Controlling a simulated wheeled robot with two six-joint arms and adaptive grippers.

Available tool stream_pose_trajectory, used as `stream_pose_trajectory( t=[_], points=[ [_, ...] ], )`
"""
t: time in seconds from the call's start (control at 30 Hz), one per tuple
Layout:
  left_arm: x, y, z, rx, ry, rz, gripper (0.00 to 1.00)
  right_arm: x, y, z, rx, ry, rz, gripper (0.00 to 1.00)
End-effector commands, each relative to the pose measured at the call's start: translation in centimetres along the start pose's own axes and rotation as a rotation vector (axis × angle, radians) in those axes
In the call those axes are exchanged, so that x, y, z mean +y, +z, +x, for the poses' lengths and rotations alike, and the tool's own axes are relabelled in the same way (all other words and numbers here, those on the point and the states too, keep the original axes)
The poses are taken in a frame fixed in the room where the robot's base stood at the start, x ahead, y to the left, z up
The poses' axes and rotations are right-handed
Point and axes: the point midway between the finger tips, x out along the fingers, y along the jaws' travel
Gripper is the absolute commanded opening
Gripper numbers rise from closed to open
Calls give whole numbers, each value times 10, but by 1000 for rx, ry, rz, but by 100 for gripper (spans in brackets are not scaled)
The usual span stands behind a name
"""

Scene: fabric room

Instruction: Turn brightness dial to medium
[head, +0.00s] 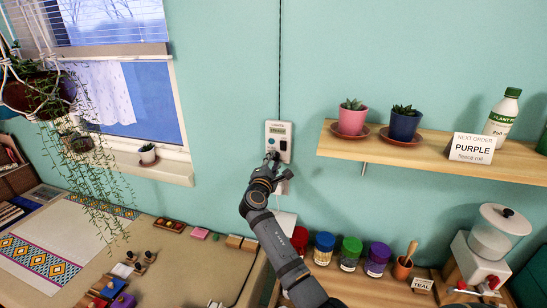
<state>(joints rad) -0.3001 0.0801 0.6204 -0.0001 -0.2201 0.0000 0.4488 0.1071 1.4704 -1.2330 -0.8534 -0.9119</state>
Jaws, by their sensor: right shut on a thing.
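A white wall controller (279,130) with a small greenish display hangs on the teal wall in the middle of the head view. A black cable runs up from it. My right gripper (272,157) is at the lower part of the controller, shut on what appears to be its dial. The gripper covers the dial, so its setting cannot be seen. The display text is too small to read surely. My left gripper is not in view.
A wooden shelf (440,157) with potted succulents and a bottle juts out to the right. Lidded jars (350,250) stand on the counter below. A work table (180,260) with stamps is at lower left. A hanging plant (38,92) is at far left.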

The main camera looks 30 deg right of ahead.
Motion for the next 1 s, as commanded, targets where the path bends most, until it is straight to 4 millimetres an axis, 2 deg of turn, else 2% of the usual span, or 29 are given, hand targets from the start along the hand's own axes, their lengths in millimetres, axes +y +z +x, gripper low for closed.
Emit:
stream_pose_trajectory(
  t=[0.2, 0.73, 0.77, 0.9, 1.0],
  points=[
    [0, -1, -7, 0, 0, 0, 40, -1, 0, 0, 6, -2, -62, 0],
    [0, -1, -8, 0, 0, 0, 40, -2, -1, 0, 7, -3, -81, 0],
    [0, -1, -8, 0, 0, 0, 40, -2, -1, 0, 7, -3, -81, 31],
    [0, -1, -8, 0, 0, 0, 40, -2, -1, 0, 7, -2, -80, 50],
    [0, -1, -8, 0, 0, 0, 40, -1, 0, 0, 6, -1, -80, 50]
  ],
)
